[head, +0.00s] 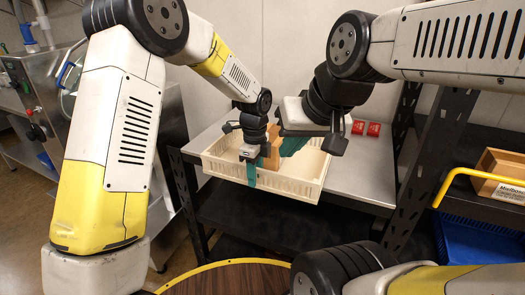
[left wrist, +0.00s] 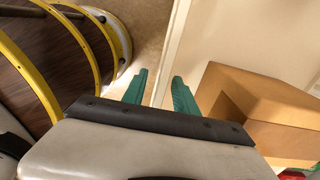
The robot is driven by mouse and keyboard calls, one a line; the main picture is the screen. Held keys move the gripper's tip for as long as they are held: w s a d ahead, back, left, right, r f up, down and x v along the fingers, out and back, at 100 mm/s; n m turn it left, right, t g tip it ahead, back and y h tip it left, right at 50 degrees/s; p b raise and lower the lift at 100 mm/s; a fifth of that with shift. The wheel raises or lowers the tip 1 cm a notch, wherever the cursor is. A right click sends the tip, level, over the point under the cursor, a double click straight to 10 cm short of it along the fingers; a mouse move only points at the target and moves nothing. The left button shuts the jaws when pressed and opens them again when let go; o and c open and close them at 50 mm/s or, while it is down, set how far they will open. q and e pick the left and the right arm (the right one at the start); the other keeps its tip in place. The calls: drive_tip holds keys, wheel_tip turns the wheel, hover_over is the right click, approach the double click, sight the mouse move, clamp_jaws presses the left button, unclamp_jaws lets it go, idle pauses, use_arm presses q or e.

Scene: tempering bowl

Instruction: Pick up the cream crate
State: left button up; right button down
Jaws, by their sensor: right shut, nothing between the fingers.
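The cream crate (head: 303,189) stands on a grey shelf top in the middle of the head view. A brown box (head: 273,143) is inside it. My left gripper (head: 251,176) is open at the crate's near wall, one green finger hanging outside it. In the left wrist view the open green fingers (left wrist: 159,92) have the cream wall (left wrist: 170,55) running between them; I cannot tell whether they touch it. The brown box (left wrist: 262,100) also shows there, right of the fingers. My right gripper (head: 293,145) is shut and empty over the crate's far right part; its arm hides some of the crate.
Two red packs (head: 366,129) lie on the grey shelf top (head: 362,175), right of the crate. Black rack posts stand at both sides. A wooden box (head: 497,166) and a blue bin (head: 480,242) are on the right rack. A steel machine (head: 45,95) is at left.

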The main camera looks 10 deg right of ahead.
use_arm(q)
drive_tip(key=shift+f, duration=0.65)
clamp_jaws()
idle(0.9)
drive_tip(key=shift+w+d+r, duration=0.1)
drive_tip(key=shift+r, duration=0.05)
